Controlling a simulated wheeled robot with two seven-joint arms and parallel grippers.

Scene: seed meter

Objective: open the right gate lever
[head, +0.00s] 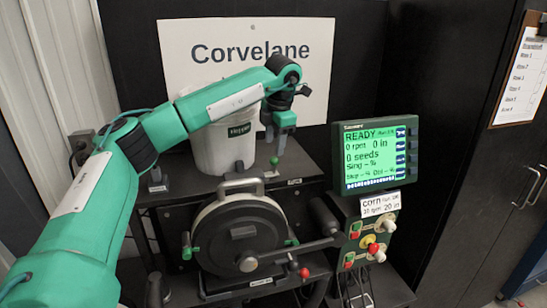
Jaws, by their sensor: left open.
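My left gripper (276,146) hangs over the back shelf, fingers pointing down, open and empty. A small lever with a green ball knob (274,161) stands on the shelf just below the fingertips, with a visible gap between them. It appears to be the right gate lever, to the right of the white bucket. The lever's short stem and base (271,173) show below the knob. I cannot tell from this view whether the fingers are directly above the knob or in front of or behind it. My right gripper is not in view.
The white bucket (222,152) stands close left of the gripper. The round seed meter (239,232) with its top handle is in front. A monitor (375,157) and a button box (370,238) stand at the right. A red knob (304,272) sits low in front.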

